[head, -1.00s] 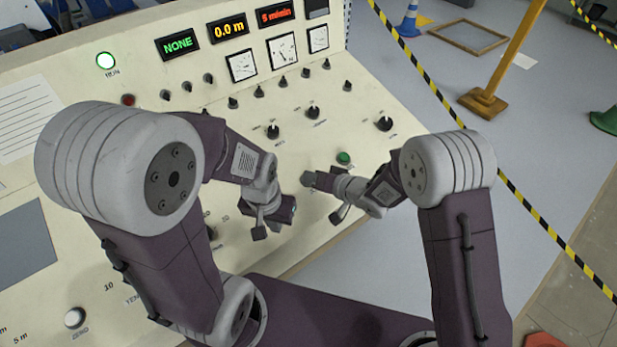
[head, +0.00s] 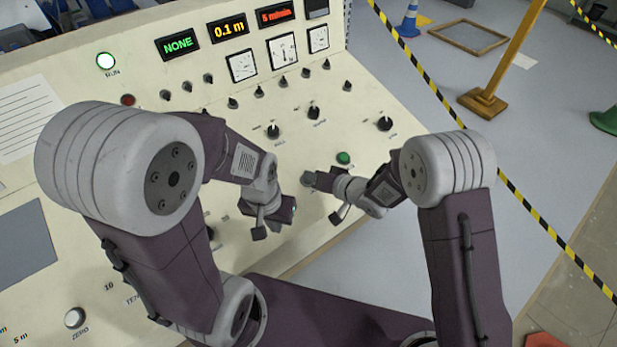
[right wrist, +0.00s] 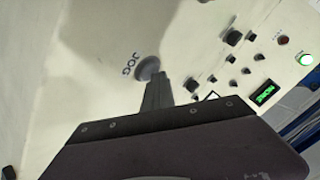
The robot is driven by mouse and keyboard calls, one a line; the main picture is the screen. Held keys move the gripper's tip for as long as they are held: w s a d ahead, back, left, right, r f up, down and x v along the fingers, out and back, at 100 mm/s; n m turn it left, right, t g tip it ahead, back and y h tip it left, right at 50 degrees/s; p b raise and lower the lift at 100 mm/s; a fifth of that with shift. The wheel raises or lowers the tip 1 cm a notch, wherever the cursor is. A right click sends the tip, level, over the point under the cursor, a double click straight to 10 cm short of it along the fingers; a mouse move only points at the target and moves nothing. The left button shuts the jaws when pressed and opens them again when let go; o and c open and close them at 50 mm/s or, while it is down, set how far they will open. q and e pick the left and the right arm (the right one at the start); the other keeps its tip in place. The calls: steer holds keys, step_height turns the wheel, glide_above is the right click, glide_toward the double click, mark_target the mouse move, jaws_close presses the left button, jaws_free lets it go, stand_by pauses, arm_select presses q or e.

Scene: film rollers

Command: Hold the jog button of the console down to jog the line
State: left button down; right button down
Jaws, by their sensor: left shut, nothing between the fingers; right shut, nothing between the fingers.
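The cream console (head: 375,95) slopes across the head view. Its jog button (right wrist: 148,68) is a grey round knob beside the JOG lettering in the right wrist view. My right gripper (right wrist: 154,88) is shut and empty, its fingertips right at the button and seeming to touch it. In the head view the right gripper (head: 310,180) is low on the panel's right part and the button is hidden there. My left gripper (head: 286,212) is shut and empty, just lower left of the right one. The length display (head: 229,28) reads 0.1 m.
A green button (head: 344,158) sits just above my right gripper, with black knobs (head: 313,112) farther up the panel. The RUN lamp (head: 106,61) glows green. Black-and-yellow tape (head: 440,95) and a post (head: 505,60) stand right of the console.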

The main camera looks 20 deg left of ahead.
steer(key=shift+s+d+r+p, duration=0.15)
steer(key=shift+r+p, duration=0.7)
steer(key=r+p, duration=0.3)
steer(key=d+r+p, duration=0.1)
steer(key=r, duration=0.1)
steer(key=shift+s+p, duration=0.3)
steer(key=shift+p, duration=0.05)
steer(key=shift+f, duration=0.1)
